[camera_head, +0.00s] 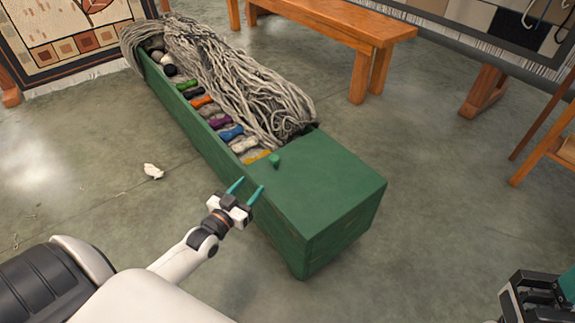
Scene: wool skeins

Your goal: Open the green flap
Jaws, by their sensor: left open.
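A long green chest (197,133) stands on the floor, running from the upper left to the centre. The green flap (318,181) lies flat over its near end, with a small green knob (275,160) near its far left corner. My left gripper (246,188) is open and empty, its two teal fingers apart. In the picture it is just below and left of the knob, in front of the chest's near left edge; I see no contact with the knob. Part of my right gripper (537,300) shows at the bottom right corner; its fingers cannot be made out clearly.
Several coloured skeins (218,123) lie in the uncovered part of the chest, and a heap of grey yarn (235,80) drapes along its far side. A wooden bench (345,22) stands behind.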

